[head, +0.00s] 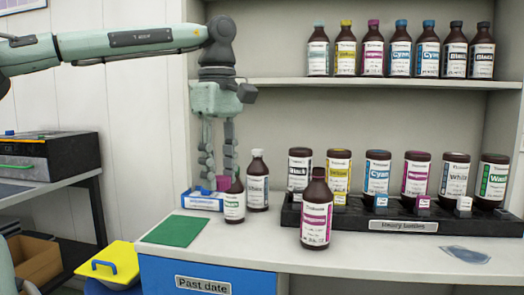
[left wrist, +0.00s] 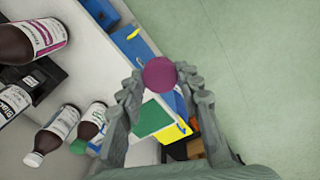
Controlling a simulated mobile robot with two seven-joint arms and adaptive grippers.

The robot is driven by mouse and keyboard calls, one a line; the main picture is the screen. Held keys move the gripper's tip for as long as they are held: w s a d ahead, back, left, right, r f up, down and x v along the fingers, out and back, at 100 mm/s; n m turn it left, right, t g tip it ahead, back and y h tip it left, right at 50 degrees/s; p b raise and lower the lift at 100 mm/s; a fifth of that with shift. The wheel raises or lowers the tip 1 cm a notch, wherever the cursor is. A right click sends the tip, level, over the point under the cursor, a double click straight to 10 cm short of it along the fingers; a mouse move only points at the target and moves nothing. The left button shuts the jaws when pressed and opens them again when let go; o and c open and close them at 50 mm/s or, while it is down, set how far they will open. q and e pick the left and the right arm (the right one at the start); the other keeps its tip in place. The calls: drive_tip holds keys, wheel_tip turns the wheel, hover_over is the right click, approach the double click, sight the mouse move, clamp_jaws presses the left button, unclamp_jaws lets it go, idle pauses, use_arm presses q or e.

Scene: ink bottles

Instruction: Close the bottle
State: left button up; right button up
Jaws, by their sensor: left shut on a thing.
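My left gripper (head: 219,170) points down above the left part of the counter and is shut on a magenta cap (head: 222,184). The round cap also shows between the fingertips in the left wrist view (left wrist: 159,74). A brown bottle with a magenta label (head: 316,218) stands upright near the counter's front, right of the gripper and apart from it. Its neck is dark brown and no coloured cap shows on it. That bottle also shows at the left of the left wrist view (left wrist: 32,42).
A black rack (head: 340,219) holds several bottles behind. A blue-white box (head: 201,201) and green mat (head: 175,231) lie left. A shelf (head: 400,84) with capped bottles is above.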

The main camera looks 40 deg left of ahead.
use_arm(q)
drive_tip(key=s+a+f+m, duration=0.1)
drive_tip(key=a+f+m, duration=0.15)
drive_tip(key=f, duration=0.55)
drive_tip(key=s+a+f+m, duration=0.1)
drive_tip(key=a+f, duration=0.2)
drive_tip(key=f, duration=0.5)
drive_tip(key=w+d+f+m, duration=0.2)
drive_tip(key=d+f+m, duration=0.1)
drive_tip(key=f, duration=0.4)
drive_tip(key=w+d+f+m, duration=0.2)
drive_tip(key=d+m, duration=0.2)
drive_tip(key=d, duration=0.4)
drive_tip(key=w+d+f+m, duration=0.3)
drive_tip(key=d+m, duration=0.1)
drive_tip(key=d, duration=0.5)
drive_tip(key=w+d+f+m, duration=0.2)
drive_tip(key=d+m, duration=0.3)
drive_tip(key=d, duration=0.4)
drive_tip(key=shift+w+f, duration=0.25)
drive_tip(key=shift+f, duration=0.15)
drive_tip(key=shift+a, duration=0.15)
